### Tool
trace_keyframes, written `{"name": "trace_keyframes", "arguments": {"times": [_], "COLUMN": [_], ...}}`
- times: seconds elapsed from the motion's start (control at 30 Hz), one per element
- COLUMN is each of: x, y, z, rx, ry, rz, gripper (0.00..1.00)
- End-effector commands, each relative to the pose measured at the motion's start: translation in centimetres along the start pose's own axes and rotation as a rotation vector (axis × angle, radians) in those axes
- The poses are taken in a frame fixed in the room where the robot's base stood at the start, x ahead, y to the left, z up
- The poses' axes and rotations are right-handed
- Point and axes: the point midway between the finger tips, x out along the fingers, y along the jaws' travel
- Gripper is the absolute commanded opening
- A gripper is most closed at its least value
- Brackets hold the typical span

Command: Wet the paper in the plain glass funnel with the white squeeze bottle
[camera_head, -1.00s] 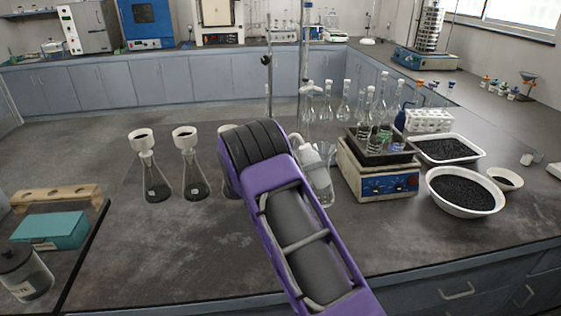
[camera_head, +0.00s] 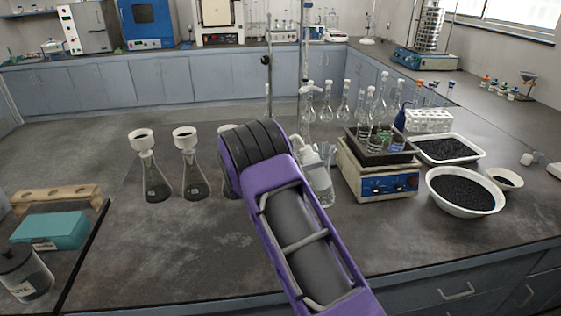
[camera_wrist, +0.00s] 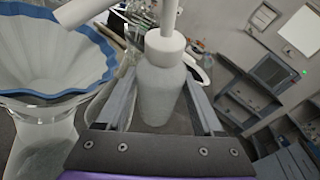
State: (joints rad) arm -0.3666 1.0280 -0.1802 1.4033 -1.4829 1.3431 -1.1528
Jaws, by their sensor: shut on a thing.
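The white squeeze bottle (camera_wrist: 160,88) is between the two fingers of my gripper (camera_wrist: 162,95) in the wrist view, which is shut on its body below the white cap. Its pale tube crosses the top of that view towards the left. A fluted white paper (camera_wrist: 48,50) with a blue rim lines a funnel left of the bottle in the wrist view, over a clear glass vessel (camera_wrist: 42,140). I cannot tell whether the spout's tip is over the paper.
Two flasks with white funnels (camera_head: 152,175) (camera_head: 193,175) stand on the left; another (camera_head: 229,127) is partly behind my wrist. A blue-fronted device (camera_head: 385,184) with glassware on top stands close on the right. A bowl of black grains (camera_head: 465,190) lies beyond it.

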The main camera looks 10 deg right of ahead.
Motion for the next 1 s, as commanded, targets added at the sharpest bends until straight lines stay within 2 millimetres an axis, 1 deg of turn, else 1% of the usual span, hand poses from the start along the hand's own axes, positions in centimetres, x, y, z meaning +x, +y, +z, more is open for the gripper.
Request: {"name": "trace_keyframes", "arguments": {"times": [0.57,0.67,1.0], "x": [0.0,0.0,-0.3], "y": [-0.1,-0.3,-1.3], "z": [0.2,0.6,3.0], "rx": [0.001,0.002,0.003], "ry": [-0.001,-0.002,-0.002], "rz": [-0.001,-0.001,-0.001], "gripper": [0.51,0.51,0.51]}}
